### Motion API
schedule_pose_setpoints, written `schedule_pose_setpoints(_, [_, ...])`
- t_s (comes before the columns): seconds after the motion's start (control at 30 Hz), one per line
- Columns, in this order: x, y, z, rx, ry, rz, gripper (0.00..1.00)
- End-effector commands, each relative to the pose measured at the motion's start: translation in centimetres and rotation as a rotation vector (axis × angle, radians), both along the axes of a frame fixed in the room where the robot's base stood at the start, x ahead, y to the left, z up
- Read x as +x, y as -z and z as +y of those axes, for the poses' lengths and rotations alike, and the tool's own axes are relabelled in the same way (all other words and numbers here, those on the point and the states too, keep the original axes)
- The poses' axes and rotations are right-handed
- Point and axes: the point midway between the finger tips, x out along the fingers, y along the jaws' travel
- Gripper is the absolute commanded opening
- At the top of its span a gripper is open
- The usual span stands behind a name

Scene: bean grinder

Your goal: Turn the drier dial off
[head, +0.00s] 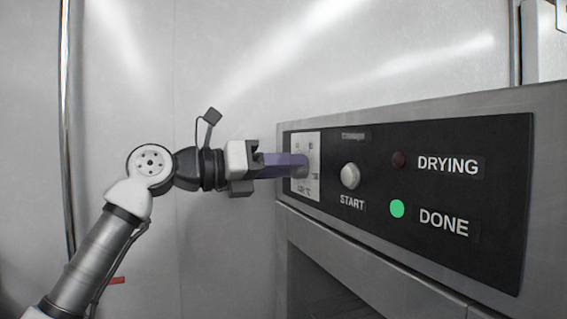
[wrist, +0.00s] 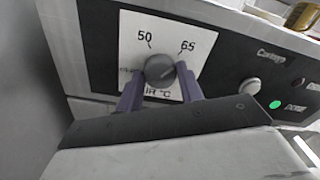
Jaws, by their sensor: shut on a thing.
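The drier dial (wrist: 160,68) is a round dark grey knob on a white square plate with 50 and 65 printed above it in the wrist view. The dial's pointer is hard to read. My gripper (wrist: 160,88) has its two purple fingers on either side of the dial, shut on it. In the head view my gripper (head: 300,163) reaches the white dial plate (head: 307,140) from the left, and its fingers hide most of the dial.
The black control panel (head: 460,250) also carries a round START button (head: 350,177), an unlit DRYING lamp (head: 398,160) and a lit green DONE lamp (head: 397,209). Below the panel is a dark opening (head: 325,268). A plain metal wall (head: 230,60) stands behind my arm.

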Motion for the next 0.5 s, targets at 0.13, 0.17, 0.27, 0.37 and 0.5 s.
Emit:
schedule_pose_setpoints(0.13, [-0.01, 0.04, -0.02, -0.048, 0.0, 0.13, 0.14])
schedule_pose_setpoints(0.17, [0.0, 0.05, 0.0, -0.059, 0.0, 0.155, 0.14])
schedule_pose_setpoints(0.27, [-0.02, 0.05, 0.0, -0.095, 0.0, 0.243, 0.14])
schedule_pose_setpoints(0.37, [0.02, 0.08, -0.03, -0.131, 0.0, 0.33, 0.14])
schedule_pose_setpoints(0.5, [0.01, 0.11, 0.02, -0.182, 0.0, 0.454, 0.14])
